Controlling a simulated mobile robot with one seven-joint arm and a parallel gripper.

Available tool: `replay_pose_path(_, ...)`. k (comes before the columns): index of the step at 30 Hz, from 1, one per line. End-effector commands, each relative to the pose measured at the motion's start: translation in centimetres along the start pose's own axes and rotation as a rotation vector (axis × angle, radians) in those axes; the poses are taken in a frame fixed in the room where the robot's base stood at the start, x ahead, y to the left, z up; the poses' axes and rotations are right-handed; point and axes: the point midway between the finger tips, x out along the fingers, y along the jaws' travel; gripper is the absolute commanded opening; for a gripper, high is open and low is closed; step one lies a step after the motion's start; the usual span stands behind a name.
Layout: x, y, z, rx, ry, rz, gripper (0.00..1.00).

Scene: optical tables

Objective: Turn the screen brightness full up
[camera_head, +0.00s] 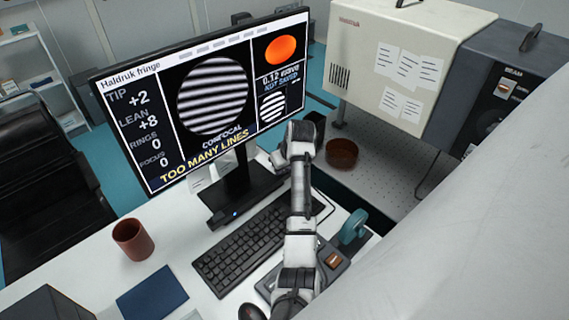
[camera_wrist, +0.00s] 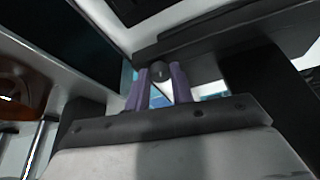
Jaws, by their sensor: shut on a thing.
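The screen (camera_head: 158,105) is lit on a dark stand (camera_head: 235,185) on the white desk. It shows striped fringes, an orange disc, "TIP +2", "LEAN +8" and "TOO MANY LINES". My gripper (camera_wrist: 160,76) has its two purple fingers shut on a small dark round knob (camera_wrist: 158,69), one finger on each side. The knob is close to a dark bar-like edge in the wrist view; I cannot tell how far it is turned. In the head view my wrist is by the screen's lower right corner, and the fingertips and knob are hidden or too small to make out.
A black keyboard (camera_head: 240,245) lies below the screen, with a control box (camera_head: 333,262) and teal tape dispenser (camera_head: 353,228) to its right. A brown cup (camera_head: 132,240) and blue book (camera_head: 152,297) are at left. A brown bowl (camera_head: 342,153) sits on the perforated table beside a beige cabinet (camera_head: 385,60).

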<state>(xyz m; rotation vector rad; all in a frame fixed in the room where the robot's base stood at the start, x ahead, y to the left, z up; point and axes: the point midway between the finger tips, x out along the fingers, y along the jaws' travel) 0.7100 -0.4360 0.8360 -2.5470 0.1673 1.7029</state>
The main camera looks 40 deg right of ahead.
Motion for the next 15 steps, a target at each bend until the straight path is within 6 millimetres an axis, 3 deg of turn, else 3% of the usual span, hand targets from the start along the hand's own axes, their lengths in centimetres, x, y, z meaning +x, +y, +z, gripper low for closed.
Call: replay_pose_path(15,-0.01,-0.55,-0.24,0.452,0.002,0.187,0.0)
